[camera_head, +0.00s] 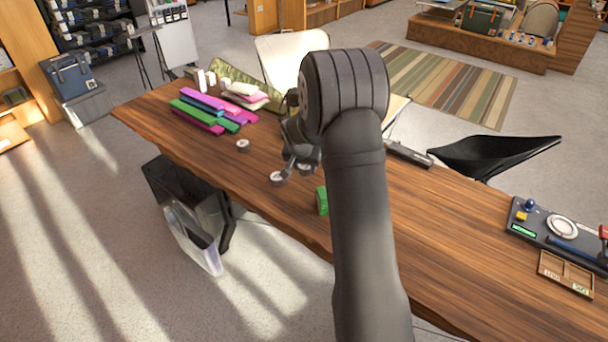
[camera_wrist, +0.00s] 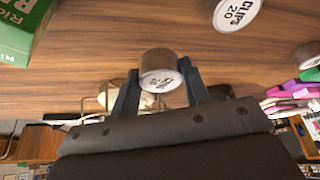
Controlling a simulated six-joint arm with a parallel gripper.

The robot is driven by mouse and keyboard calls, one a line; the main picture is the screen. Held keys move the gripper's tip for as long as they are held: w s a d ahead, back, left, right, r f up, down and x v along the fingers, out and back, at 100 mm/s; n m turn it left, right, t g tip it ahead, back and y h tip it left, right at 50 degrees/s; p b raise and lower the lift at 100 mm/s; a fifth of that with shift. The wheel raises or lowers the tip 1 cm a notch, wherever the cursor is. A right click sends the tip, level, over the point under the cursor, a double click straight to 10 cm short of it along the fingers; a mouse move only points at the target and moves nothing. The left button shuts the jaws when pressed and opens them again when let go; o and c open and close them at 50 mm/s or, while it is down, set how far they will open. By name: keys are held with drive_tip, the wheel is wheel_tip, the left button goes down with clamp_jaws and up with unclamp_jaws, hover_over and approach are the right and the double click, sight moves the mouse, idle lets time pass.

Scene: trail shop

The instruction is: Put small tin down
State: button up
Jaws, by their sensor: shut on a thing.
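My gripper (camera_wrist: 159,70) is shut on a small round tin (camera_wrist: 161,80) with a grey side and a white printed lid. One finger stands on each side of it. In the head view my gripper (camera_head: 303,163) is partly hidden by my arm, and the held tin (camera_head: 306,169) shows low between the fingers. The tin is close over or on the wooden table (camera_head: 450,225); I cannot tell if it touches. A like tin marked CLIPS 20 (camera_wrist: 237,13) stands close by, nearer the table's front edge (camera_head: 278,177). Another tin (camera_head: 243,145) stands farther left.
A green box (camera_head: 321,201) stands near the front edge, right of the tins; it shows large in the wrist view (camera_wrist: 22,25). Several coloured boxes (camera_head: 205,108) lie at the table's left end. A dark tray (camera_head: 540,228) with tools is at the right. Bare wood lies between.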

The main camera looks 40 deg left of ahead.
sight(304, 172)
drive_tip(key=shift+f, duration=2)
drive_tip(key=shift+f, duration=0.1)
drive_tip(key=o, duration=1)
drive_tip(key=v, duration=1.2)
